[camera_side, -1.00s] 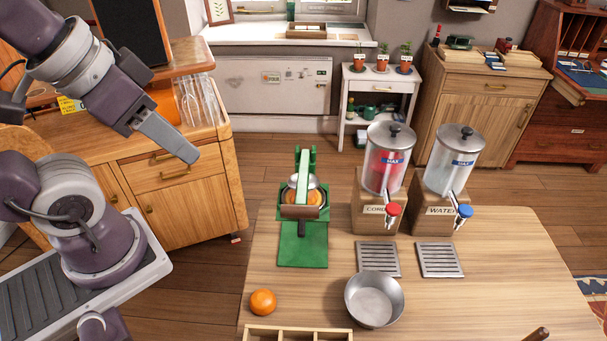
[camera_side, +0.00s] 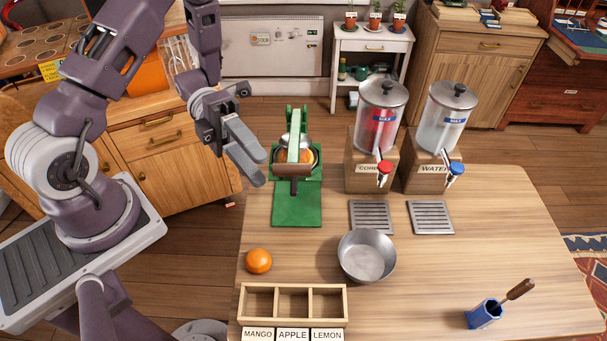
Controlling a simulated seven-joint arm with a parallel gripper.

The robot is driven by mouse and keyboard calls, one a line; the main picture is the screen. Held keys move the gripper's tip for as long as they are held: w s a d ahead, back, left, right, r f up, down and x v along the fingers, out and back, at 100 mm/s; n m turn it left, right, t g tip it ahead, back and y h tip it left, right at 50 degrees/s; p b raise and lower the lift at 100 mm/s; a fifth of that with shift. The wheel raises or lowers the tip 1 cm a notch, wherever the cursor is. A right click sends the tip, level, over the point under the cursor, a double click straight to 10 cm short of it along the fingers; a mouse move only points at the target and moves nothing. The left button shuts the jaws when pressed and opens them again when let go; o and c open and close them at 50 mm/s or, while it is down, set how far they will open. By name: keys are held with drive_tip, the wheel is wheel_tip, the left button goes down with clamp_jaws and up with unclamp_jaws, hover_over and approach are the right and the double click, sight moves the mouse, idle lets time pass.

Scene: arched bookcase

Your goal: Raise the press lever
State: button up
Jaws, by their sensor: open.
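The green juice press (camera_side: 297,206) stands at the back left of the wooden table. Its pale green lever (camera_side: 294,142) lies lowered over the press, with a brown handle (camera_side: 293,170) at its near end. An orange fruit (camera_side: 307,157) shows partly in the press cup under the lever; the rest is hidden. My gripper (camera_side: 256,165) hangs just left of the press, with its fingers pointing down and to the right. It is open, empty and apart from the handle in the picture.
A loose orange (camera_side: 259,261) and a metal bowl (camera_side: 367,256) are on the table before the press. Cordial (camera_side: 382,110) and water (camera_side: 444,115) dispensers stand to the right. A divided wooden box (camera_side: 337,306) and a blue holder (camera_side: 484,315) are nearer.

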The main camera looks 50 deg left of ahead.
sight(299, 175)
drive_tip(key=shift+n+t+h, duration=0.3)
drive_tip(key=shift+t+h, duration=0.6)
drive_tip(key=w+d, duration=0.1)
drive_tip(key=d, duration=0.1)
drive_tip(key=w+d, duration=0.1)
drive_tip(key=d, duration=0.2)
drive_tip(key=w+d, duration=0.1)
drive_tip(key=d, duration=0.2)
drive_tip(key=shift+w+d, duration=0.15)
drive_tip(key=shift+d, duration=0.05)
clamp_jaws()
